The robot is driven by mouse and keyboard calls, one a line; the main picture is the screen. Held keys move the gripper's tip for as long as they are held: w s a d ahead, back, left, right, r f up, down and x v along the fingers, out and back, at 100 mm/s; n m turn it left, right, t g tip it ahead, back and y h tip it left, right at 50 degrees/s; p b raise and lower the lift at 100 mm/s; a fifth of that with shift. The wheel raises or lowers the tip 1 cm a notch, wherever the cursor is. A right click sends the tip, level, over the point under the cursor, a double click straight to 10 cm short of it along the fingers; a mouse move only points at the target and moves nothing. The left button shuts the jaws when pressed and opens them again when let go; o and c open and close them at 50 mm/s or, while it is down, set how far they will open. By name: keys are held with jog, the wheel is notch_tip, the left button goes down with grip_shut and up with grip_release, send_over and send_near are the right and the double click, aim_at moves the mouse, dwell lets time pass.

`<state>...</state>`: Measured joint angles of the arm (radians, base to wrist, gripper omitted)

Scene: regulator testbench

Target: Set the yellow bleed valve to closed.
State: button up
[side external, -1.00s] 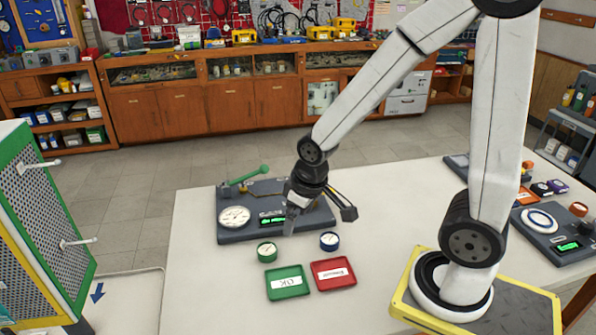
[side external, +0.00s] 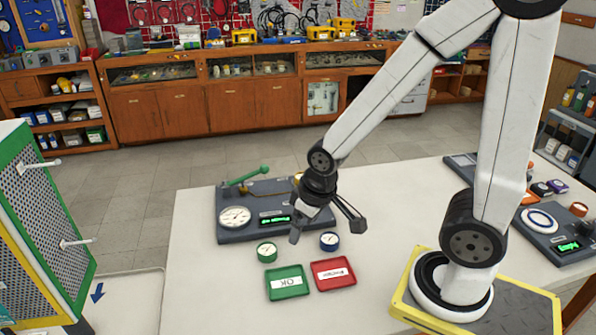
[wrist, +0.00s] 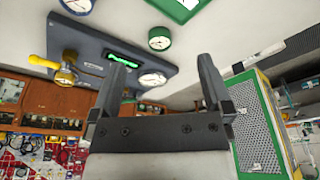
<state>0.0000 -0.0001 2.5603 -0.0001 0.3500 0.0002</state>
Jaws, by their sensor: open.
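The yellow bleed valve (wrist: 64,73) sits on the dark regulator panel (wrist: 92,62) in the wrist view, left of my gripper, with its yellow handle (wrist: 43,62) pointing left. In the side view only a bit of yellow (side external: 298,178) shows behind my wrist. My gripper (side external: 326,226) is open and empty, above the front right part of the panel (side external: 232,205). In the wrist view its two fingers (wrist: 162,75) stand wide apart, clear of the valve. The panel also carries a white dial (side external: 235,217), a lit green display (side external: 275,220) and a green lever (side external: 250,175).
A green-rimmed gauge (side external: 267,252) and a blue-rimmed gauge (side external: 329,241) stand in front of the panel. A green tray (side external: 288,297) and a red tray (side external: 348,285) lie nearer. Another dark panel (side external: 550,253) is at the right. The table's left front is clear.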

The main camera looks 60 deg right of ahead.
dwell(0.3)
jog(key=shift+d, duration=0.1)
jog(key=c, duration=0.5)
jog(key=w+d+n, duration=0.2)
jog(key=d+n, duration=0.1)
jog(key=d, duration=0.4)
jog(key=w+d+f+n+h, duration=0.1)
jog(key=w+d+n, duration=0.1)
jog(key=d, duration=0.6)
jog(key=w+d+n+g, duration=0.1)
jog(key=w+d+n, duration=0.2)
jog(key=d, duration=0.4)
jog(key=shift+d+f+n+h, duration=0.15)
jog(key=shift+d+n+h, duration=0.15)
jog(key=shift+n, duration=0.2)
jog(key=shift+c, duration=0.2)
jog(key=shift+w+d+f, duration=0.15)
jog(key=shift+f, duration=1.1)
jog(key=shift+w+d+f, duration=0.15)
jog(key=shift+w+f, duration=0.05)
jog(key=shift+f, duration=1.1)
jog(key=shift+w+d+f, duration=0.15)
jog(key=shift+f, duration=1.1)
jog(key=shift+c, duration=0.2)
